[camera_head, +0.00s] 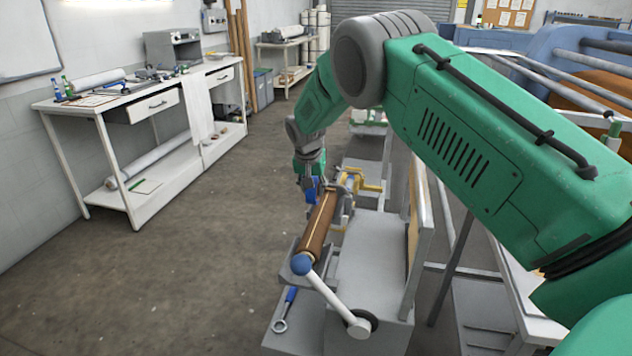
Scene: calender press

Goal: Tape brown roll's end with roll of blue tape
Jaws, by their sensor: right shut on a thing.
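The brown roll (318,228) lies lengthwise in a grey cradle on the stand in the middle of the view. My right gripper (311,181) is over the far end of the brown roll, pointing down. It is shut on a small blue thing, which looks like the roll of blue tape (312,193). The blue tape is close to the brown roll's far end; whether they touch is too small to tell. The gripper's fingers are partly hidden. My left gripper is not in view.
A white lever (330,297) with a blue knob sticks out at the stand's near end. A blue-handled wrench (286,308) lies beside it. Yellow clamp parts (364,184) are right of the gripper. A white workbench (150,100) stands left; the floor between is clear.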

